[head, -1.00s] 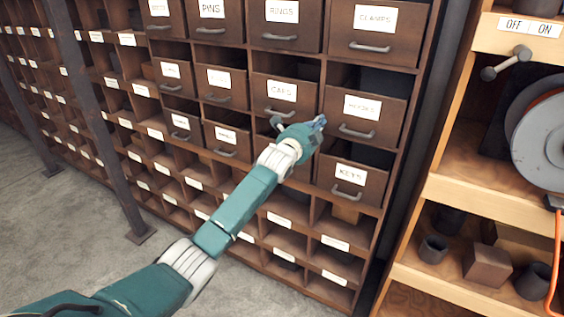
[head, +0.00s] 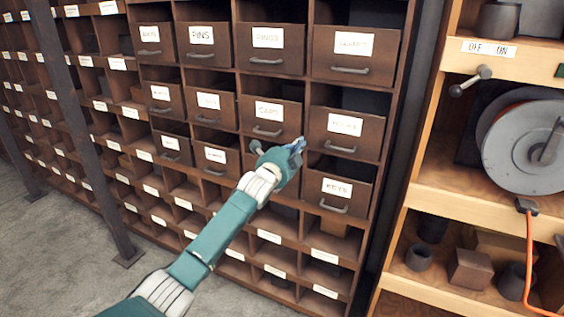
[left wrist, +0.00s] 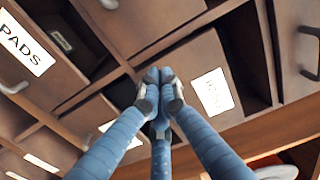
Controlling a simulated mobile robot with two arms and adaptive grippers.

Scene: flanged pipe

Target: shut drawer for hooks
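The hooks drawer (head: 344,141) is in the right column of the brown cabinet in the head view, with a blurred white label and a grey bar handle. Its front stands out from the cabinet, and a dark gap shows above it. My left gripper (head: 299,147) is just left of this drawer's front, near its lower left side. In the left wrist view its blue fingers (left wrist: 159,82) are drawn together with nothing seen between them. A labelled drawer front (left wrist: 205,95) lies just beyond them; I cannot tell if they touch. My right gripper is not in view.
The caps drawer (head: 269,118) is to the left, the keys drawer (head: 337,191) below, and another labelled drawer (head: 355,52) above; these also stand out. A wooden shelf (head: 470,190) with a reel (head: 525,145) is at the right. A dark post (head: 88,150) stands at the left.

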